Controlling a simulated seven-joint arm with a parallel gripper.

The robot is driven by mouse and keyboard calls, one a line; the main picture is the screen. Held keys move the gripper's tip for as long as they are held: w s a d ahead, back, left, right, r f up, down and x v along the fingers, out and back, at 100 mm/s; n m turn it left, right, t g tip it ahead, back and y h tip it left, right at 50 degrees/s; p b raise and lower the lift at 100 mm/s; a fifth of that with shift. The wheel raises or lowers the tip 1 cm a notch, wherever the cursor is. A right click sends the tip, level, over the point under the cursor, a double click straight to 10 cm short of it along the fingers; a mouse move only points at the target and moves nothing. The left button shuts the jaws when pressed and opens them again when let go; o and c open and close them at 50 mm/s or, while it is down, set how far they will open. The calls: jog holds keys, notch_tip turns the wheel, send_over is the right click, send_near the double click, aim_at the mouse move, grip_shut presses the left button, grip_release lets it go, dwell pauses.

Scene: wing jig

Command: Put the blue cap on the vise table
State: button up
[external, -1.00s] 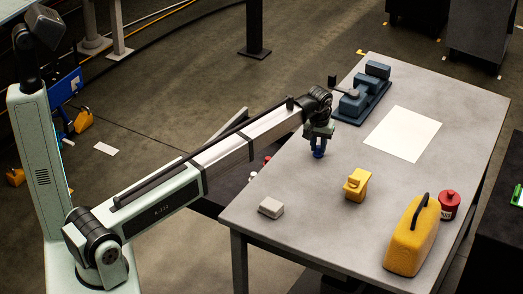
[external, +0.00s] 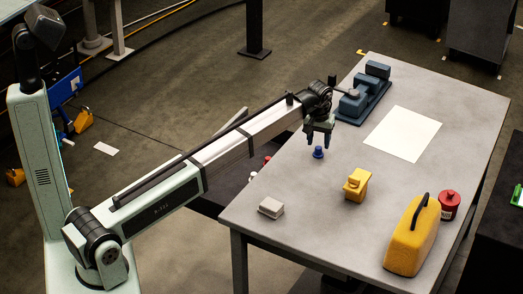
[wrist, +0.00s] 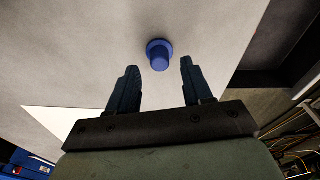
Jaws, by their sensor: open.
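The blue cap (external: 318,153) stands on the grey top of the vise table (external: 285,185), near its left edge. The cap also shows in the wrist view (wrist: 159,54), with a wider round flange and a narrower body. My gripper (external: 318,139) is open and empty, just above the cap. In the wrist view its two fingers (wrist: 159,68) are spread wide, with the cap beyond and between their tips, apart from both. The blue-grey vise (external: 361,97) sits at the table's far end, just behind my wrist.
A white sheet (external: 403,134) lies right of the vise. A yellow block-like part (external: 356,185), a small grey block (external: 271,207), a yellow jug (external: 412,238) and a red-lidded jar (external: 449,204) stand on the nearer half. The table around the cap is clear.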

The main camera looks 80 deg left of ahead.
aim_at(317, 157)
notch_tip(317, 157, up, 10)
jog(key=d, duration=0.1)
jog(key=shift+s+f, duration=0.2)
jog(key=shift+s, duration=0.1)
